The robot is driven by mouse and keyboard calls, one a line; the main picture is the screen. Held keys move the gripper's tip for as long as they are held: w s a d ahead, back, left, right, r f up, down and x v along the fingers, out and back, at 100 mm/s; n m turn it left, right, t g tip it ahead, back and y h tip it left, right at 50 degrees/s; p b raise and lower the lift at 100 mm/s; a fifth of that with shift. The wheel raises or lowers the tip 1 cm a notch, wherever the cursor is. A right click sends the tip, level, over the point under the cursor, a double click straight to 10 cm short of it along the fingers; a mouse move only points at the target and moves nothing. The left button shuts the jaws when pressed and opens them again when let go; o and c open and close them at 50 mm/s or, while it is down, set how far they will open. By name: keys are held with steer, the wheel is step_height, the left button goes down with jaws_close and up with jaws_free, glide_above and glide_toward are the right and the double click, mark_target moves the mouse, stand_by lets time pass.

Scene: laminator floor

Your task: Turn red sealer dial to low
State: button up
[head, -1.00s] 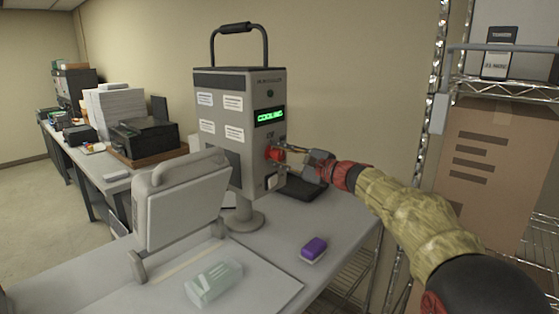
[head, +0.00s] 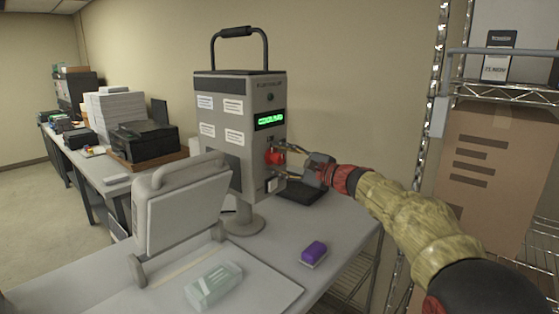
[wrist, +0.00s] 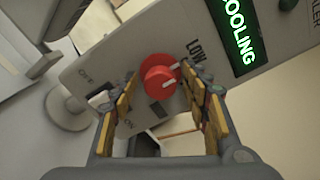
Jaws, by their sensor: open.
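The red dial (head: 274,157) is on the front of the grey sealer (head: 224,135), below its green display (head: 270,121). In the wrist view the dial (wrist: 158,77) sits between my two fingers. Its white pointer mark (wrist: 176,66) faces right, toward the side where the LOW label (wrist: 196,50) is printed. Whether it lines up exactly with LOW is unclear. My gripper (wrist: 160,82) is open, with a fingertip on either side of the dial and visible gaps. In the head view my gripper (head: 284,161) reaches the dial from the right.
The display reads COOLING in the wrist view. An OFF/ON switch (wrist: 109,104) is near the dial. A purple block (head: 313,252) and a pale translucent item (head: 213,285) lie on the table. A wire shelf with a cardboard box (head: 497,170) stands right.

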steer(key=v, duration=1.2)
steer(key=s+d+f+n+g+h, duration=0.1)
steer(key=s+f+n+g+h, duration=0.2)
steer(key=s+f, duration=0.55)
steer(key=s+d+f+n+g+h, duration=0.1)
steer(key=s+f+n+g+h, duration=0.3)
steer(key=f, duration=0.7)
steer(key=s+d+f+n+h, duration=0.1)
steer(key=s+d, duration=0.3)
steer(key=s, duration=0.6)
steer(key=s+d+f+n+t+h, duration=0.1)
steer(key=s+d+f+n+h, duration=0.1)
steer(key=s, duration=0.9)
steer(key=s+d+f+n+h, duration=0.1)
steer(key=s+d+n+h, duration=0.2)
steer(key=s+d, duration=0.3)
steer(key=shift+s+f+t+h, duration=0.25)
steer(key=shift+s+h, duration=0.35)
steer(key=shift+s, duration=1.8)
